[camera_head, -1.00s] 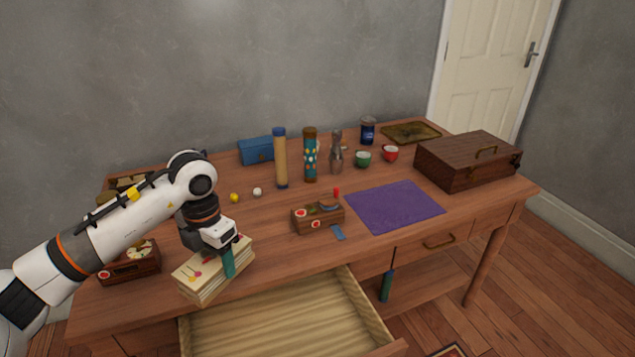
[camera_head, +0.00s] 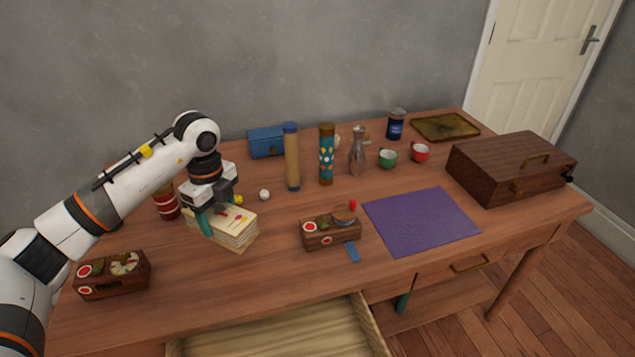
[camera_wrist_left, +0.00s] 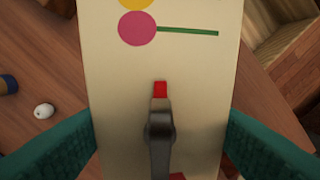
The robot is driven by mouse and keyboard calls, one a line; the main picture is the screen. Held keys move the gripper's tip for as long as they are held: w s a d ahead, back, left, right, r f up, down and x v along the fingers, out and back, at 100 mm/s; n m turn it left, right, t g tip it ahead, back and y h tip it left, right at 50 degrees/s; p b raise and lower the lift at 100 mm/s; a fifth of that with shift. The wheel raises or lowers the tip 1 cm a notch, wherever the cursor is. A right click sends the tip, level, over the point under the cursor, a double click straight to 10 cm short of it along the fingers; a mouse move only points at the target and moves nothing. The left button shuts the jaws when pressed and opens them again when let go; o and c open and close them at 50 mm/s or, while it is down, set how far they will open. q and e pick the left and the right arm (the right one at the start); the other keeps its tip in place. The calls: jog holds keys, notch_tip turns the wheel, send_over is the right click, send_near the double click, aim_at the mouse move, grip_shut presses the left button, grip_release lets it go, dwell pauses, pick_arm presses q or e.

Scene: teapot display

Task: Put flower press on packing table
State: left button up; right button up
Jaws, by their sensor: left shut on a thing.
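The flower press (camera_head: 236,235) is a cream, layered block with painted flowers on its top. It is over the left part of the wooden packing table (camera_head: 270,275); I cannot tell whether it touches the tabletop. My left gripper (camera_head: 216,208) is shut on it from above, with teal fingers at its sides. In the left wrist view, the press (camera_wrist_left: 110,80) fills the middle between the two fingers (camera_wrist_left: 160,145), showing a pink flower, a green stem and a dark knob with a red part. My right gripper is out of view.
An open drawer (camera_head: 285,338) juts from the front. A wooden box with dials (camera_head: 112,275), a red-striped can (camera_head: 166,202), a small white ball (camera_head: 264,195) and another wooden box (camera_head: 331,230) stand near the press. A purple mat (camera_head: 420,222) lies to the right. Bare tabletop lies in front.

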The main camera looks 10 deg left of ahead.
pick_arm(q)
jog(key=shift+s+r, duration=0.15)
jog(key=shift+r, duration=0.1)
jog(key=shift+s+f, duration=0.1)
jog(key=shift+s, duration=0.25)
notch_tip(320, 180, down, 10)
jog(key=shift+r, duration=0.15)
jog(key=o, duration=1.2)
notch_tip(320, 180, up, 12)
jog(key=shift+r, duration=0.1)
